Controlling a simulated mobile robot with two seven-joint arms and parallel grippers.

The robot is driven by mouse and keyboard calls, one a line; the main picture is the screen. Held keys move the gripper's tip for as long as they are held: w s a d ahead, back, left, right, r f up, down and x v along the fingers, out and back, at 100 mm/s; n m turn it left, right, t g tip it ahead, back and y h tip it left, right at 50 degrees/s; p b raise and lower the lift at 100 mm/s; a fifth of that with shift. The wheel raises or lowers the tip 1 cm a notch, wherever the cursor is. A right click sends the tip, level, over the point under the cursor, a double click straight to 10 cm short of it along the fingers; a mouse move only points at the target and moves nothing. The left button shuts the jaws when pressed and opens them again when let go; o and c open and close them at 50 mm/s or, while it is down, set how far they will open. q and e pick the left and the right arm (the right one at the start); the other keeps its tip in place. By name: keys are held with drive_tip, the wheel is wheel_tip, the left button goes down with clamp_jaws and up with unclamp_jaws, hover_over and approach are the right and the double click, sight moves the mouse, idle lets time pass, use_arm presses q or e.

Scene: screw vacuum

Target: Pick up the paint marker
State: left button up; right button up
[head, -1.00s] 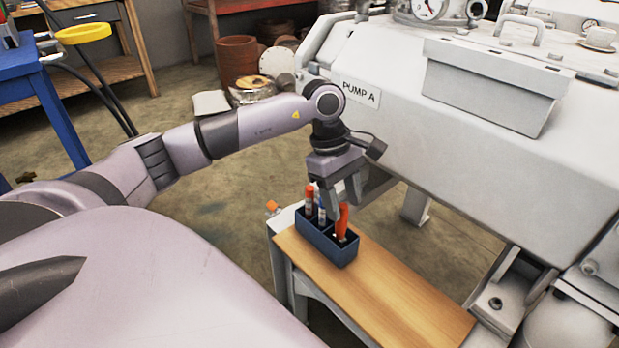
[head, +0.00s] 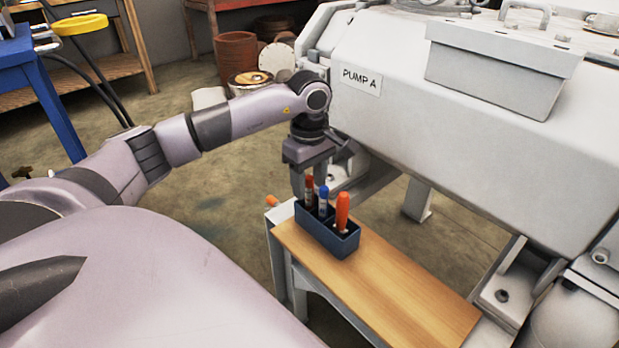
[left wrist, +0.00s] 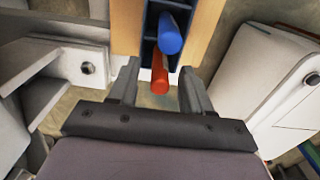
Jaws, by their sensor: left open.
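A dark blue caddy (head: 342,244) stands on the wooden bench top. It holds a red-capped marker (head: 309,193), a blue-capped marker (head: 323,201) and an orange-topped item (head: 343,211), all roughly upright. The frames do not tell which one is the paint marker. My left gripper (head: 309,186) points down at the caddy's far left end, close to the red-capped marker. In the left wrist view, the open fingers (left wrist: 160,70) lie on either side of the red cap (left wrist: 160,75), with the blue cap (left wrist: 170,34) just beyond. Contact cannot be told. My right gripper is not shown.
The large white pump housing (head: 490,140), labelled PUMP A, stands close behind the bench. The near right part of the bench top (head: 400,300) is clear. A small orange item (head: 272,201) shows at the bench's left corner.

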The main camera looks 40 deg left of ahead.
use_arm(q)
drive_tip(key=shift+r, duration=0.1)
clamp_jaws()
